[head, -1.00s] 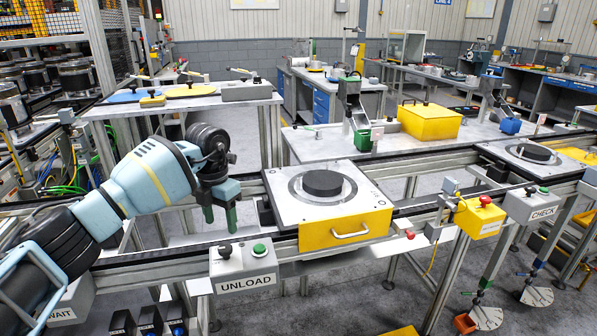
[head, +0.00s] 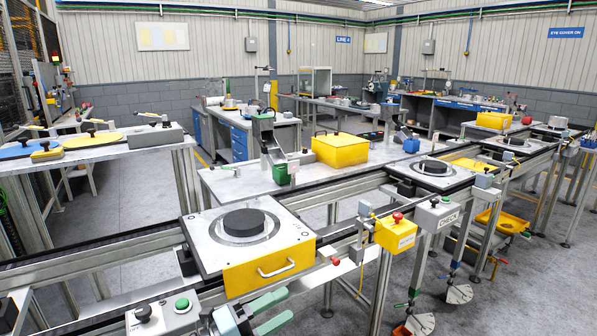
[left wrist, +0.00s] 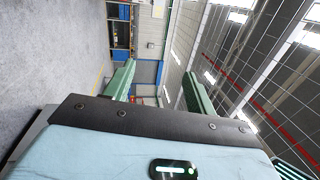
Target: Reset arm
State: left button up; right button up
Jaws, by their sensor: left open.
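My left gripper (head: 286,305) shows at the bottom of the head view, in front of and below the yellow-fronted pallet (head: 215,262). Its two green fingers are apart with nothing between them. In the left wrist view the fingers (left wrist: 157,82) are also spread and empty, with the floor, wall and roof of the hall behind them. The pallet sits on the conveyor with a black round disc (head: 244,222) on its top plate. Most of my left arm is out of the head view. My right gripper is not in view.
A control box (head: 163,318) with a black knob and green button is left of the gripper. A red-button yellow box (head: 395,233) stands to the right. The conveyor rail (head: 90,245) runs across, with a yellow case (head: 340,149) on the table behind.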

pick_arm(q)
jog(key=s+a+f+n+t+y, duration=0.2)
jog(key=s+a+f+n+y, duration=0.3)
jog(key=a+f+n+y, duration=0.5)
jog(key=s+a+f+n+t+y, duration=0.1)
jog(key=s+a+f+n+y, duration=0.5)
jog(key=n, duration=0.8)
jog(key=s+a+f+n+g, duration=0.1)
jog(key=s+f+n+g, duration=0.2)
jog(key=s, duration=0.6)
jog(key=s+a+f+g+y, duration=0.1)
jog(key=s+f+g, duration=0.1)
jog(key=s+g, duration=0.5)
jog(key=s+a+f+n+g, duration=0.1)
jog(key=s+f+n+g, duration=0.15)
jog(key=s, duration=0.75)
jog(key=w+d+f+t+h, duration=0.1)
jog(key=w+d+f+t, duration=0.1)
jog(key=w+f+t, duration=0.4)
notch_tip(320, 180, down, 4)
jog(key=shift+d+f+m+t+h, duration=0.1)
jog(key=shift+d+m+t+h, duration=0.3)
jog(key=shift+t, duration=0.65)
